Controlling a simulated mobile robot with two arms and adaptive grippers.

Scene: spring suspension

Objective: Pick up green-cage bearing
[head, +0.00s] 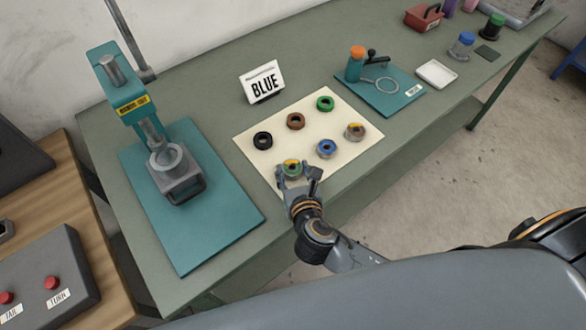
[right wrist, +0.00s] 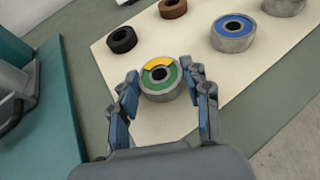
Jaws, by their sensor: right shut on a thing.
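The green-cage bearing (head: 292,167) is at the near edge of the cream mat (head: 262,150) in the head view. It is a grey ring with a green face and a yellow arc on top, and also shows in the right wrist view (right wrist: 160,86). My right gripper (head: 296,178) is shut on it, with a finger on each side of the ring in the right wrist view. I cannot tell whether the bearing is lifted off the mat. My left gripper is not in view.
On the mat lie a black ring (head: 262,140), a brown ring (head: 295,121), a green ring (head: 325,103), a blue-faced bearing (head: 326,149) and an orange-topped bearing (head: 354,132). A teal press (head: 125,80) stands left.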

